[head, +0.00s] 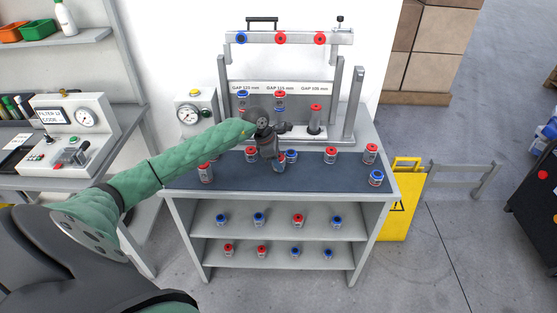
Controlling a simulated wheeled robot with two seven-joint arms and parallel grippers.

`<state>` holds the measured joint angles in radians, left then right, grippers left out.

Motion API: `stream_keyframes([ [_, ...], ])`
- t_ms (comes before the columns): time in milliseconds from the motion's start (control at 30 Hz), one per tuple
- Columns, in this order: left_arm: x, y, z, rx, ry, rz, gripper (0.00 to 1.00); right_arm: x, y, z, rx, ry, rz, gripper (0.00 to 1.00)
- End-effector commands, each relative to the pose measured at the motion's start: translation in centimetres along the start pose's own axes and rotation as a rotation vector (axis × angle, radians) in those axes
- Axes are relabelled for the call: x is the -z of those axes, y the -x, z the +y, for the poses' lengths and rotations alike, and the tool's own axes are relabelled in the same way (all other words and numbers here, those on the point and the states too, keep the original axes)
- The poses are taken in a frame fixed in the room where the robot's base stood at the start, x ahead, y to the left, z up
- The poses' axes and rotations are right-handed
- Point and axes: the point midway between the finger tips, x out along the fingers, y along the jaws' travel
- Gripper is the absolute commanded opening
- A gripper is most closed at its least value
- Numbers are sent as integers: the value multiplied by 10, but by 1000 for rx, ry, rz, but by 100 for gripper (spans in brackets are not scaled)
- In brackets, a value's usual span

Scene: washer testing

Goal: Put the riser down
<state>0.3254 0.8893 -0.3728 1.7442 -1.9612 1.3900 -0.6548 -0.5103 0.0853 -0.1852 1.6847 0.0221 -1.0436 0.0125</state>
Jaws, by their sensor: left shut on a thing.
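My left gripper (277,162) is over the dark mat (225,172) on the bench, near the middle, and points down. It is shut on the riser, which is mostly hidden by the fingers. I cannot tell whether the riser touches the mat. My right gripper is not in view.
A gauge frame (352,112) with gap labels stands behind. Several more cylinders are on the shelves (330,228) below. Bare mat lies along the front.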

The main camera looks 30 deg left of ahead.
Motion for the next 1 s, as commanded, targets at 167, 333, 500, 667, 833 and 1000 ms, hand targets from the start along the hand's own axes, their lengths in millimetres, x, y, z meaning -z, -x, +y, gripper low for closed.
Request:
stream_keyframes([
  [167, 2, -4, 1, -2, -1, 0, 11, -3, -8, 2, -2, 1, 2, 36],
  [333, 2, -5, 0, -2, -1, 0, 11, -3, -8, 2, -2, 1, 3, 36],
  [500, 3, -6, 0, -2, -1, 0, 11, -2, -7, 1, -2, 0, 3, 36],
  [667, 3, -6, 0, -2, -1, 0, 11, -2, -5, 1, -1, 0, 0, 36],
  [833, 3, -7, 0, -1, 0, 0, 48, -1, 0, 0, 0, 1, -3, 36],
  [1000, 3, -7, 0, -1, 0, 0, 62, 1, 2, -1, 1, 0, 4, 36],
])
